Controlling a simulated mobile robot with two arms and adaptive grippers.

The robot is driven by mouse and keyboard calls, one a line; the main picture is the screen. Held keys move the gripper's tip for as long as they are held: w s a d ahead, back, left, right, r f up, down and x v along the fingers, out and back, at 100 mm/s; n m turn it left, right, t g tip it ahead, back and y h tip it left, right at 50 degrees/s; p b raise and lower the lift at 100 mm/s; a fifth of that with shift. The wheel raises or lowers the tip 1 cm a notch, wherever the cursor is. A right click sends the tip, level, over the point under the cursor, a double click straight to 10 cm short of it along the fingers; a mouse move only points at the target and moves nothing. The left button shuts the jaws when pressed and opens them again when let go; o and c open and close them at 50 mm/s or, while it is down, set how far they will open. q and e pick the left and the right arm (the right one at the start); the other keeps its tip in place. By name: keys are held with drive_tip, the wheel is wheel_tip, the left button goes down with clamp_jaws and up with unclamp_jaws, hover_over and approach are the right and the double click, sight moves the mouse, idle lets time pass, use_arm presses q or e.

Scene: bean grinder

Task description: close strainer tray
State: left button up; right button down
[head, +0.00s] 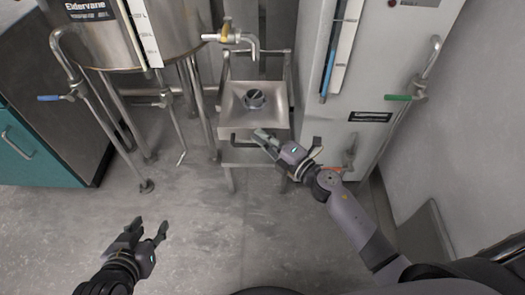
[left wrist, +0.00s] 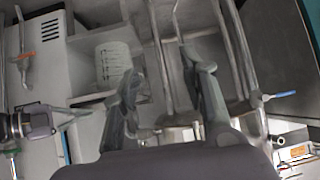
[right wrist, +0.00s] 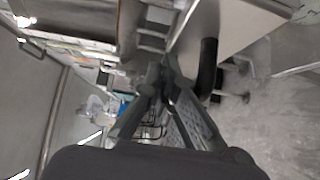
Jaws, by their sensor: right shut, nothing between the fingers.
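The metal strainer tray (head: 240,157) is in the stand below the square hopper in the head view. How far it sticks out is hard to judge. The tips also show in the right wrist view (right wrist: 167,75). My left gripper (head: 148,228) is open and empty, low over the floor at front left.
A steel tank (head: 125,35) on legs with pipes stands left, a tap (head: 230,38) above the hopper. A grey cabinet (head: 365,90) stands right, a teal cabinet (head: 35,155) far left. The front floor is clear.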

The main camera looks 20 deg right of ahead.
sight(264, 100)
drive_tip(key=w, duration=0.2)
drive_tip(key=w+d+b, duration=0.1)
drive_tip(key=w, duration=0.2)
drive_tip(key=w+d, duration=0.1)
drive_tip(key=w, duration=0.2)
drive_tip(key=shift+d, duration=0.2)
drive_tip(key=w+b, duration=0.1)
drive_tip(key=w, duration=0.1)
drive_tip(key=w+d+b, duration=0.1)
drive_tip(key=w, duration=0.2)
drive_tip(key=shift+d, duration=0.2)
drive_tip(key=shift+w+d, duration=0.1)
drive_tip(key=shift+w, duration=0.2)
use_arm(q)
drive_tip(key=w+d+r+t+h, duration=0.1)
drive_tip(key=w+r+t, duration=0.2)
drive_tip(key=r, duration=0.3)
drive_tip(key=w+d+r+t+h, duration=0.1)
drive_tip(key=w+d+r+t, duration=0.1)
drive_tip(key=r+t, duration=0.3)
drive_tip(key=shift+w+d+r+h, duration=0.25)
drive_tip(key=shift+w+r+h, duration=0.15)
drive_tip(key=shift+r, duration=0.55)
use_arm(e)
drive_tip(key=shift+d+r, duration=0.1)
drive_tip(key=shift+r, duration=0.05)
drive_tip(key=shift+w, duration=0.1)
drive_tip(key=shift+r, duration=0.1)
